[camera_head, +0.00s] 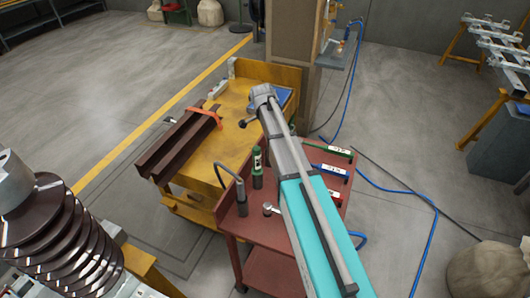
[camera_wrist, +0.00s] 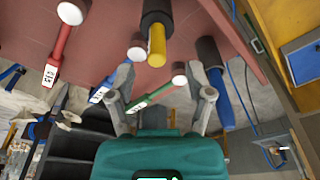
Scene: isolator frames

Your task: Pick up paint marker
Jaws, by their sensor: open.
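Three markers with white labels lie on a red cart top (camera_head: 237,215): a green marker (camera_head: 331,150), a blue marker (camera_head: 328,169) and a red marker (camera_head: 335,196). The wrist view shows the red marker (camera_wrist: 60,45), the blue marker (camera_wrist: 103,88) and the green marker (camera_wrist: 154,94), with pale round ends. I cannot tell which one is the paint marker. My gripper (camera_wrist: 162,82) is open. The green marker appears between its two fingers in the wrist view, but the gap in depth is unclear.
A black-and-yellow tool (camera_wrist: 157,38) and a black-and-blue tool (camera_wrist: 215,75) are close to the fingers in the wrist view. A dark green cylinder (camera_head: 257,168) stands on the cart. A yellow bench (camera_head: 237,103) with brown beams (camera_head: 178,141) adjoins it.

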